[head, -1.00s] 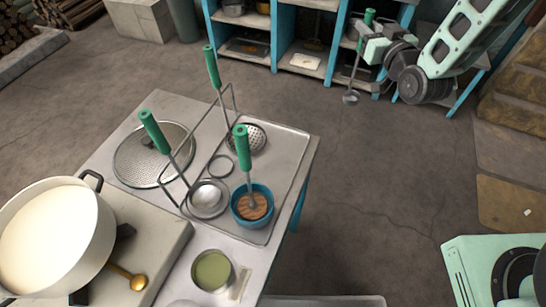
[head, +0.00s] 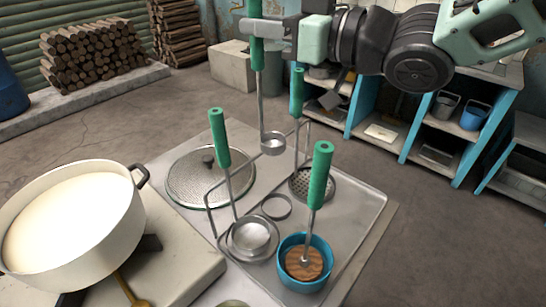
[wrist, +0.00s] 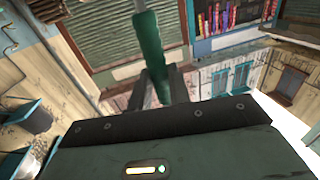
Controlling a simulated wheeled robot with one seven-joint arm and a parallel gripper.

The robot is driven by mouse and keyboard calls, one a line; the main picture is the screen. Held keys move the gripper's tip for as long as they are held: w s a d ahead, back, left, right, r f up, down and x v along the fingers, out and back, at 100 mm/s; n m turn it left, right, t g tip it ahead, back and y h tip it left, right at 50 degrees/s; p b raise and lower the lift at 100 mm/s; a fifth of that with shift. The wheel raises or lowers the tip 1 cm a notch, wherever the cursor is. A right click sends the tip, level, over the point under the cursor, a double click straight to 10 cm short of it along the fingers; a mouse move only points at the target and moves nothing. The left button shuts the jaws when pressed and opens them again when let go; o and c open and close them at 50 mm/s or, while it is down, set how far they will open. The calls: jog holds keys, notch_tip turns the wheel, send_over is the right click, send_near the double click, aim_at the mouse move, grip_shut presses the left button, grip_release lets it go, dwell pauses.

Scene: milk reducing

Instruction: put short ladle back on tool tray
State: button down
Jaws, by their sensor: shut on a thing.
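My gripper (head: 268,28) is shut on the green handle of the short ladle (head: 272,143), which hangs upright with its small metal cup lowest. In the head view the cup appears over the tool tray (head: 368,205), near the wire rack; its exact height above the tray I cannot tell. In the wrist view the green handle (wrist: 150,55) sits between my fingers. The tray holds another green-handled ladle (head: 250,237), a green-handled skimmer (head: 312,184), an empty ring (head: 276,206) and a blue bowl (head: 305,284) with a green-handled tool in it.
A large white pot of milk (head: 75,225) stands on the stove at left. A round mesh lid (head: 208,178) lies behind the tray's left side. Blue shelves (head: 400,125) stand at the back. Upright handles crowd the tray.

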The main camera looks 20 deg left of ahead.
aim_at(269, 143)
notch_tip(269, 143, down, 17)
jog(key=shift+b, duration=0.35)
jog(key=shift+f, duration=0.15)
jog(key=c, duration=1.3)
grip_release()
jog(key=shift+d, duration=0.2)
jog(key=s+d+b, duration=0.1)
jog(key=s+d, duration=0.1)
jog(key=d, duration=0.9)
jog(key=shift+d, duration=0.25)
